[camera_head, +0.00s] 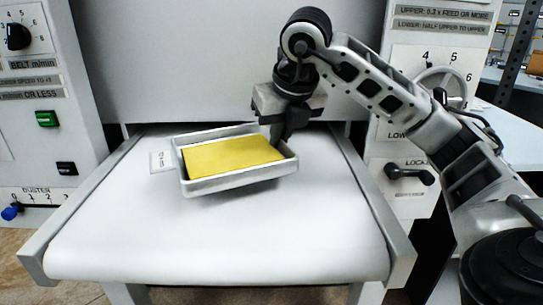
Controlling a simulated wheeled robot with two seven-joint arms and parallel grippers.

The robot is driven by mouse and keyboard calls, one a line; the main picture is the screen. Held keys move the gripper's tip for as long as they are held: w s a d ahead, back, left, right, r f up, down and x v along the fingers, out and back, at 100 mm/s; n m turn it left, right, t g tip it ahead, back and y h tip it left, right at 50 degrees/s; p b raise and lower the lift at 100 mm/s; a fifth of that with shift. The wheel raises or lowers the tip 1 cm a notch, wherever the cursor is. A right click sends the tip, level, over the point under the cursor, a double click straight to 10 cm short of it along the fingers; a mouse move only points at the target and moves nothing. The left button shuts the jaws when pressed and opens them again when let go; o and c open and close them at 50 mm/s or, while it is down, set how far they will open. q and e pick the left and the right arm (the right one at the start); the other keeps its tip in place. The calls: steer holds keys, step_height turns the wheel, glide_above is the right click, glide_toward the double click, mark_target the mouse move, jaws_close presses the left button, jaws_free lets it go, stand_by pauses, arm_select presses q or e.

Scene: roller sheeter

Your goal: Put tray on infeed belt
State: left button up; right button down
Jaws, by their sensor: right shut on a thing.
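A light grey tray (240,184) with a flat yellow slab (232,157) in it is over the far part of the white infeed belt (215,235). The tray is turned slightly; a shadow shows below its near edge, and I cannot tell whether it touches the belt. My right gripper (283,138) points down at the tray's far right corner and is shut on its rim. The fingertips are partly hidden by the tray wall. My left gripper is not in view.
A small white label (161,161) lies on the belt left of the tray. Metal side rails (375,190) flank the belt. Control panels with a green button (47,119), a lock lever (409,173) and a handwheel (441,85) stand on both sides. The near belt is clear.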

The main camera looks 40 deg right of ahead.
mark_target(273, 152)
steer(key=shift+w+a+f, duration=0.25)
steer(key=shift+w+f, duration=0.15)
steer(key=shift+f, duration=0.05)
steer(key=f, duration=0.3)
steer(key=shift+w+a+f, duration=0.15)
steer(key=shift+w+a, duration=0.05)
steer(key=shift+w, duration=0.1)
steer(key=shift+f, duration=0.25)
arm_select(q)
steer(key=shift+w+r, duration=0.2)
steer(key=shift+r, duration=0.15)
arm_select(e)
steer(key=shift+f, duration=0.15)
steer(key=c, duration=1.6)
jaws_free()
steer(key=shift+b, duration=0.3)
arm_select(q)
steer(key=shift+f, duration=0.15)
